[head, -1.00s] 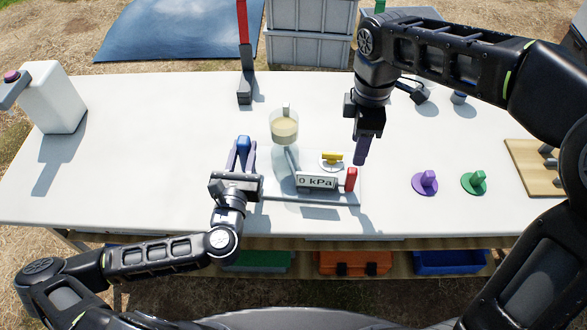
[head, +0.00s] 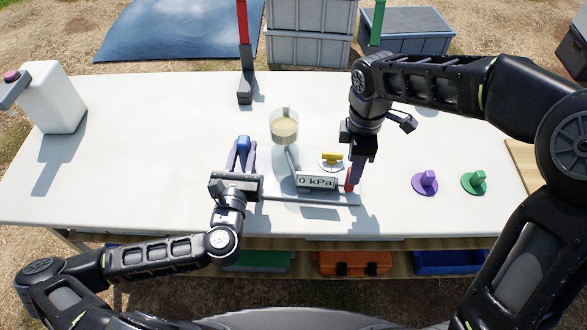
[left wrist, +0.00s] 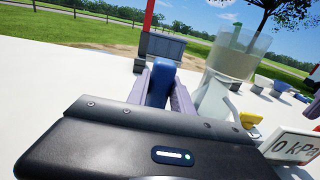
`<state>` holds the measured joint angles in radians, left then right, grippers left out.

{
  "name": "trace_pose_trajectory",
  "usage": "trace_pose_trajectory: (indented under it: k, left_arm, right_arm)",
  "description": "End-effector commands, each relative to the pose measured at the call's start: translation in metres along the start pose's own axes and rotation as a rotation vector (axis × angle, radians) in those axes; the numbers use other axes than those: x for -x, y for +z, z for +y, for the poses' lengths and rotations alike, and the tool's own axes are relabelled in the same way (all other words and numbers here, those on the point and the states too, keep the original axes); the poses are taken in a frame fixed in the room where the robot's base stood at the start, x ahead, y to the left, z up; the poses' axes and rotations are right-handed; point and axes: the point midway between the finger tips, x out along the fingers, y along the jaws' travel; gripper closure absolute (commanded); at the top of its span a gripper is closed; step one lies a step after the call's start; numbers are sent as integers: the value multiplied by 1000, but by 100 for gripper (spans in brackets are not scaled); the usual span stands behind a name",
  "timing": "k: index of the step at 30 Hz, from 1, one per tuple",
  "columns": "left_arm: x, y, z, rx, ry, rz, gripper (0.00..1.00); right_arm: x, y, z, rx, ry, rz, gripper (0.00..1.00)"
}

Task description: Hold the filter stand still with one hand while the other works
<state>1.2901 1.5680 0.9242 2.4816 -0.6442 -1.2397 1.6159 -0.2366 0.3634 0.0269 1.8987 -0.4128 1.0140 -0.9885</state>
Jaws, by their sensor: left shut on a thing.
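The filter stand (head: 283,202) is a low pale base on the white table with a clear cup (head: 284,128) of cloudy tan liquid, a "0 kPa" gauge (head: 316,181), a yellow knob (head: 331,158) and a red upright piece (head: 350,180). My left gripper (head: 243,153) is shut on a blue upright grip (head: 243,143) at the stand's left end. In the left wrist view the blue grip (left wrist: 160,84) stands between the fingers, with the cup (left wrist: 236,54) just right. My right gripper (head: 356,176) points down beside the red piece; its finger gap is not clear.
A purple knob (head: 425,183) and a green knob (head: 474,182) on discs lie to the right. A white container (head: 52,97) stands at the left, and a red post (head: 243,40) at the back. The left middle of the table is clear.

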Motion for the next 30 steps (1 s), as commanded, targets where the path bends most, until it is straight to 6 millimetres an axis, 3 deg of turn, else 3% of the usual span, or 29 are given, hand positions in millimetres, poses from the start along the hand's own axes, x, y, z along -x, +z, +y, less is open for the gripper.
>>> trace_pose_trajectory:
  k: [7, 19, 30]
  left_arm:
    - [0, 0, 0, 0, 0, 0, 100]
    - [0, 0, 0, 0, 0, 0, 100]
    - [0, 0, 0, 0, 0, 0, 100]
  right_arm:
    - [-24, 0, 0, -1, -2, 0, 53]
    - [-29, 0, 0, -1, 0, 0, 54]
    - [-28, 0, 0, -1, 0, 0, 84]
